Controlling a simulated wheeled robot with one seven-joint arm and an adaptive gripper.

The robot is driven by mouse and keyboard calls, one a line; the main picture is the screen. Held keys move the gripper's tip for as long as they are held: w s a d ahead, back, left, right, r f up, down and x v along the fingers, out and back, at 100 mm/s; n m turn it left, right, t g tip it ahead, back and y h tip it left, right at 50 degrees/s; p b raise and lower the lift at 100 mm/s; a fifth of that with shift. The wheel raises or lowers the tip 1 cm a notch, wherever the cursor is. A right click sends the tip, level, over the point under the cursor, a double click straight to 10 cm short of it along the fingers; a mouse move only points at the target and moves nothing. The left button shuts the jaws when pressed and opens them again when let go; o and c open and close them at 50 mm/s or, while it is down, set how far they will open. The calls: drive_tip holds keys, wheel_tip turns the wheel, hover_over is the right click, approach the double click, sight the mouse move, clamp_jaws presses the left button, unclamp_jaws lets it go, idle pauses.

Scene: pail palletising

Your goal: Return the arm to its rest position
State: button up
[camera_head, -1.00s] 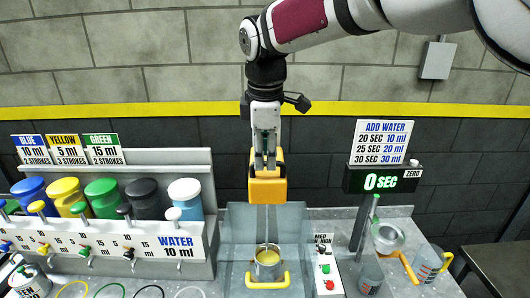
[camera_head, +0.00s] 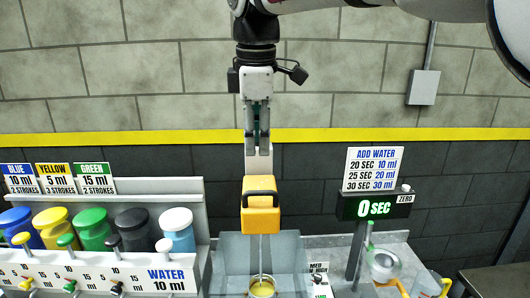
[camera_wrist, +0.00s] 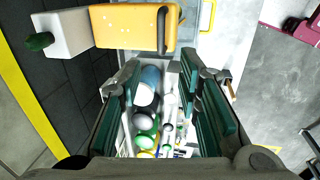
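My arm (camera_head: 300,5) reaches in from the upper right, its wrist hanging down in front of the wall. My gripper (camera_head: 257,138) points down above the yellow mixer head (camera_head: 261,218) in the head view. In the wrist view my gripper (camera_wrist: 168,78) is open, with its green-padded fingers apart and nothing held between them. The mixer head also shows at the top of the wrist view (camera_wrist: 130,27). A cup with yellow contents (camera_head: 262,288) stands under the mixer's rod, partly cut off by the lower edge.
A dispenser rack with several coloured containers (camera_head: 93,228) stands at the left. A timer display reading 0 SEC (camera_head: 374,207) stands at the right, below an ADD WATER sign (camera_head: 373,168). Open space lies before the wall.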

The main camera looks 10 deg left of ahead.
drive_tip(key=shift+r, duration=0.25)
drive_tip(key=s+d+m+t, duration=0.1)
drive_tip(key=s+d+m, duration=0.35)
drive_tip(key=d, duration=0.55)
drive_tip(key=s+d+m+t, duration=0.1)
drive_tip(key=s+d+m, duration=0.4)
drive_tip(key=d, duration=0.5)
drive_tip(key=s+d+f+m+t, duration=0.1)
drive_tip(key=s+d+f+m, duration=1)
drive_tip(key=s, duration=0.1)
drive_tip(key=shift+d+h+b, duration=0.3)
drive_tip(key=shift+d+b, duration=0.05)
drive_tip(key=shift+m, duration=0.25)
